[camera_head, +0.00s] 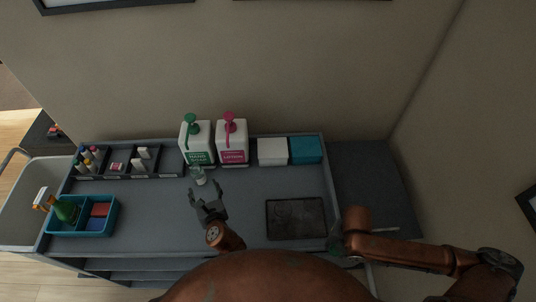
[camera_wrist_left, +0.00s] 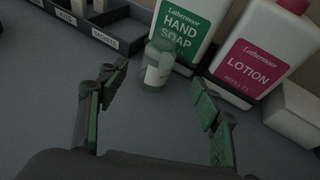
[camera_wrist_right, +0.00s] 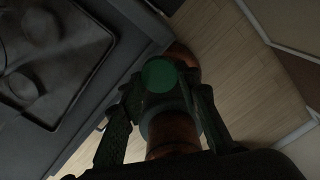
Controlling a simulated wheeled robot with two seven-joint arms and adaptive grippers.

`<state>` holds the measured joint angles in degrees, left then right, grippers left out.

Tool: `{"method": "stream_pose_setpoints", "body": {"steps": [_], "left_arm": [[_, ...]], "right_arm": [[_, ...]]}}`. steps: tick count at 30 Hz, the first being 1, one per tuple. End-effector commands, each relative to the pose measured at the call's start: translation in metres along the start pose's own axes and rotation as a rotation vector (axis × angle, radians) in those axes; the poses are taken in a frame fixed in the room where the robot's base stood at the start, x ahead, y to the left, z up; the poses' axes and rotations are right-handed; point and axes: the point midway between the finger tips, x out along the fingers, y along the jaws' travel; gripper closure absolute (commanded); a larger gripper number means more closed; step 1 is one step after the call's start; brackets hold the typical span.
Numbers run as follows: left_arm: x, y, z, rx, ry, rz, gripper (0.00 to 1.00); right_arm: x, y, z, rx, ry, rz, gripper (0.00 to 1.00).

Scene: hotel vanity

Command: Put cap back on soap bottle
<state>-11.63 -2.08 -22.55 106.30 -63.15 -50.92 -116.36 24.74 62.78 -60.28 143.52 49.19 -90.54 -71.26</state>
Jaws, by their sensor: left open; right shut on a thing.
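A small clear bottle with a white label (camera_head: 199,176) stands upright before the large hand soap dispenser (camera_head: 198,148). The bottle also shows in the left wrist view (camera_wrist_left: 157,66). My left gripper (camera_head: 208,192) is open and empty. Its fingertips point at the small bottle, which stands just beyond them, untouched. My right gripper (camera_head: 341,243) is by the right front edge of the counter. It is shut on a round green cap (camera_wrist_right: 160,75), seen in the right wrist view with floor behind it. The small bottle's mouth is too small to make out.
A lotion dispenser (camera_head: 232,144) stands beside the soap dispenser, then a white box (camera_head: 272,152) and a teal box (camera_head: 306,150). A dark tray (camera_head: 296,237) lies front right. A blue bin (camera_head: 83,229) and black organizer (camera_head: 124,175) are left. The middle counter is clear.

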Motion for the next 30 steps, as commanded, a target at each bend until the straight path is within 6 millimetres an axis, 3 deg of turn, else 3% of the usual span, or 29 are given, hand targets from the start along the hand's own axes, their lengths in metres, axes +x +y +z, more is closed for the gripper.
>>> {"method": "stream_pose_setpoints", "body": {"steps": [12,24,30], "left_arm": [[0.002,-0.009,0.001,0.019,-0.004,-0.014,0.41],[0.060,-0.008,0.001,0.017,-0.005,-0.011,0.41],[0.068,-0.007,0.000,0.015,-0.003,-0.009,0.41]], "right_arm": [[0.000,-0.004,-0.001,0.013,0.001,0.001,0.77],[-0.005,-0.004,-0.001,0.010,0.000,0.000,0.77],[-0.005,-0.004,0.000,0.008,0.000,-0.001,0.77]]}}
